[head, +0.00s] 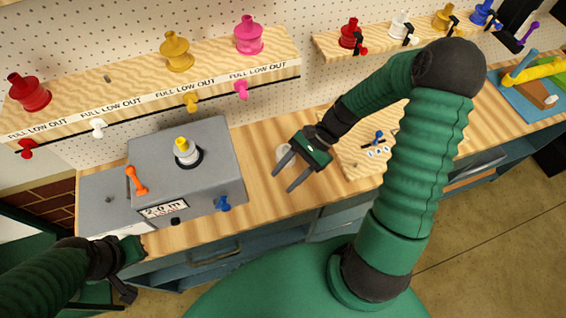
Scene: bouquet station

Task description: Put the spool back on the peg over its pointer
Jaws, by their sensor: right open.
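A small white spool with a yellow top (184,151) stands on a black ring on the grey machine (226,150). On the left shelf, a bare peg (107,79) stands between the red spool (29,94) and the gold spool (176,52); a pink spool (249,35) is farther right. Below the bare peg is a white pointer (97,128). My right gripper (283,180) is open and empty above the bench, right of the machine. My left gripper (135,250) is low at the left by the bench's front edge; its fingers do not show clearly.
Red (27,148), yellow (190,102) and pink pointers (241,90) hang on the left shelf's front. An orange lever (136,181) and blue knob (222,203) sit on the machine. A right shelf (330,45) holds several coloured spools.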

